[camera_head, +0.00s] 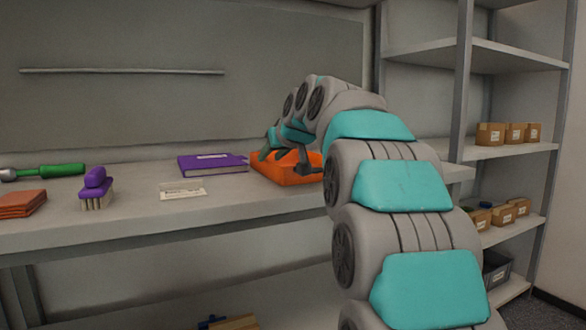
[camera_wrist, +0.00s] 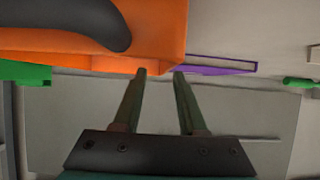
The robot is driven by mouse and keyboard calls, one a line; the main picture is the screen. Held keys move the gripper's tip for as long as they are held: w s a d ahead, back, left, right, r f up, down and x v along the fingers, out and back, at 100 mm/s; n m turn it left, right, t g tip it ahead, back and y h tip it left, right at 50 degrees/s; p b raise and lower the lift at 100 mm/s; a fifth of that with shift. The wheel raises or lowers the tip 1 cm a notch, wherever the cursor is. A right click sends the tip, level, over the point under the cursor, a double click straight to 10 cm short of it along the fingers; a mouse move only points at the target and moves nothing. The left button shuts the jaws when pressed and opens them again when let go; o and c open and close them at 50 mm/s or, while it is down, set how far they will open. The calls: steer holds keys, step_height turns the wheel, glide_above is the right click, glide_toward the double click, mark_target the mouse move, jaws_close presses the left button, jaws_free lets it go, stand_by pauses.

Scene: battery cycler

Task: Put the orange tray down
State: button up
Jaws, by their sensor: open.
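The orange tray (camera_head: 283,177) sits on the workbench, right of the purple book; my arm covers its right part. In the wrist view the orange tray (camera_wrist: 165,30) fills the upper left, with a dark curved handle-like part across it. My gripper (camera_head: 284,161) is over the tray in the head view. In the wrist view my gripper (camera_wrist: 160,71) has its two fingers apart with nothing between them. The fingertips are close to the tray's edge; I cannot tell whether they touch it.
The workbench (camera_head: 130,220) also holds a purple book (camera_head: 212,164), a white label card (camera_head: 183,191), a purple brush (camera_head: 96,187), a green-handled tool (camera_head: 60,170) and a folded orange-brown cloth (camera_head: 22,203). A shelf with small boxes (camera_head: 490,134) stands at the right.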

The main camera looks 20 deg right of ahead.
steer(key=x, duration=0.4)
steer(key=shift+w+a+f, duration=0.1)
steer(key=shift+w+a, duration=0.25)
jaws_close()
stand_by(1.1)
